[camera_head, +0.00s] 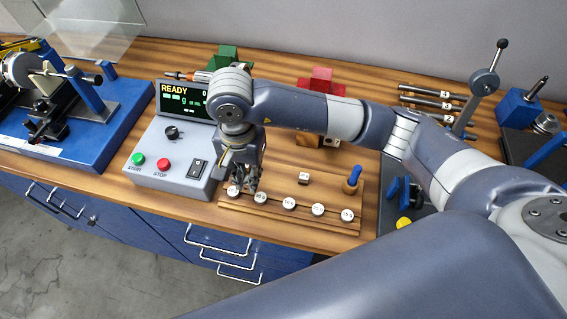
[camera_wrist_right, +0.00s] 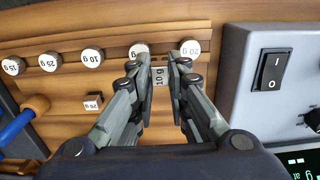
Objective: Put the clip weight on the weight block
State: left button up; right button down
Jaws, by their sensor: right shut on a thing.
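The weight block (camera_head: 285,226) is a wooden rack on the bench with a row of round white labels along its front. My right gripper (camera_head: 247,185) is over its left end, pointing down. In the right wrist view, the right gripper (camera_wrist_right: 158,76) is shut on the clip weight (camera_wrist_right: 158,78), a small metal piece marked 10 g. The clip weight is close to the wooden block (camera_wrist_right: 115,45); whether it touches is unclear. In the head view the fingers hide it. Another small clip (camera_head: 304,178) sits on the block, also in the wrist view (camera_wrist_right: 93,101). My left gripper is not in view.
A grey control box (camera_head: 150,160) with a READY display stands just left of the block. A blue-handled tool (camera_head: 353,177) stands at the block's right end. A red block (camera_head: 316,85) and a green block (camera_head: 230,55) are behind. A blue rotor machine (camera_head: 75,135) is far left.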

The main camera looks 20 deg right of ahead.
jog(key=d+p, duration=0.1)
jog(key=d, duration=0.2)
jog(key=w+d+p, duration=0.1)
jog(key=d, duration=0.2)
jog(key=d+p, duration=0.1)
jog(key=d, duration=0.2)
jog(key=shift+w+f, duration=0.15)
jog(key=shift+f, duration=0.2)
jog(key=shift+w+d+p, duration=0.1)
jog(key=shift+d+p, duration=0.2)
jog(key=shift+d, duration=0.25)
jog(key=f, duration=0.1)
jog(key=f+p, duration=0.1)
jog(key=shift+a+f, duration=0.2)
jog(key=shift+f, duration=0.65)
jog(key=shift+f, duration=0.1)
jog(key=c, duration=2)
grip_release()
jog(key=shift+f, duration=0.1)
jog(key=shift+o, duration=0.9)
jog(key=shift+r, duration=0.2)
